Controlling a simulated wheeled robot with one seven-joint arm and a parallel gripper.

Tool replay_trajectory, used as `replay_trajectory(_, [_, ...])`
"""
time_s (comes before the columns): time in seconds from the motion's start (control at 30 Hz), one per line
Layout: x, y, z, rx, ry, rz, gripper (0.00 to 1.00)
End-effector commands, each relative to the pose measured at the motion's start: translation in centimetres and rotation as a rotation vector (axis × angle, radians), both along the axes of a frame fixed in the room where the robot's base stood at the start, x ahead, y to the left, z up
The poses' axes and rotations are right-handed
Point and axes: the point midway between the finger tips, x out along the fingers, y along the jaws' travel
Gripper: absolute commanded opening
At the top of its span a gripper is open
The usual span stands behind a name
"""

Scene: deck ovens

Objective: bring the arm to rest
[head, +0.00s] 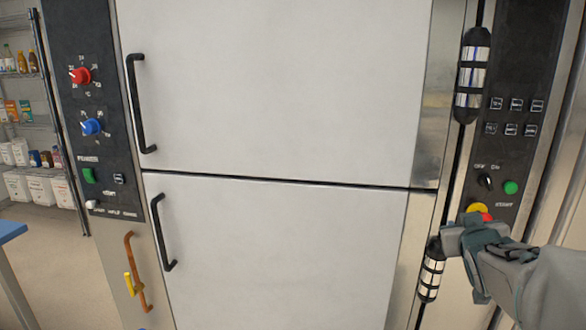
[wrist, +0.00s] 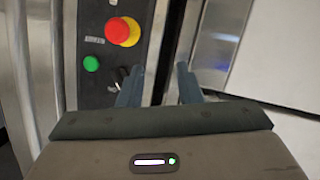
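My gripper (head: 458,240) is at the lower right in the head view, in front of the right-hand control panel, just below a red and yellow button (head: 477,209). In the wrist view, the two fingers of my gripper (wrist: 160,76) stand apart with nothing between them. The left finger overlaps the panel beside a black knob (wrist: 124,73). The same red and yellow button (wrist: 123,31) is beyond the fingertips, up and to the left. I cannot tell whether a finger touches the panel.
Two closed white oven doors (head: 275,90) with black handles fill the middle. A left panel (head: 85,110) has red and blue knobs. A green button (head: 511,187) is near my gripper. A black and white hinge (head: 431,270) is just left of it. Shelves stand far left.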

Motion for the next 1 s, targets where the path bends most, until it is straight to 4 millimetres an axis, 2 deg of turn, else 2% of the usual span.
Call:
replay_trajectory(0.03, [-0.4, 1.9, 0.5, 0.037, 0.053, 0.001, 0.32])
replay_trajectory(0.17, [-2.3, 6.4, -1.0, 0.143, 0.224, -0.003, 0.32])
replay_trajectory(0.27, [-4.6, 10.1, -2.2, 0.218, 0.367, 0.01, 0.32])
replay_trajectory(0.4, [-8.9, 15.5, -3.5, 0.312, 0.582, 0.048, 0.32])
replay_trajectory(0.5, [-12.3, 18.8, -4.1, 0.363, 0.73, 0.083, 0.32])
replay_trajectory(0.6, [-15.3, 21.3, -4.5, 0.397, 0.85, 0.115, 0.32])
replay_trajectory(0.7, [-17.4, 22.8, -4.7, 0.417, 0.933, 0.137, 0.32])
replay_trajectory(0.8, [-18.5, 23.5, -4.8, 0.428, 0.974, 0.149, 0.32])
replay_trajectory(1.0, [-18.8, 23.7, -5.0, 0.431, 0.986, 0.15, 0.32])
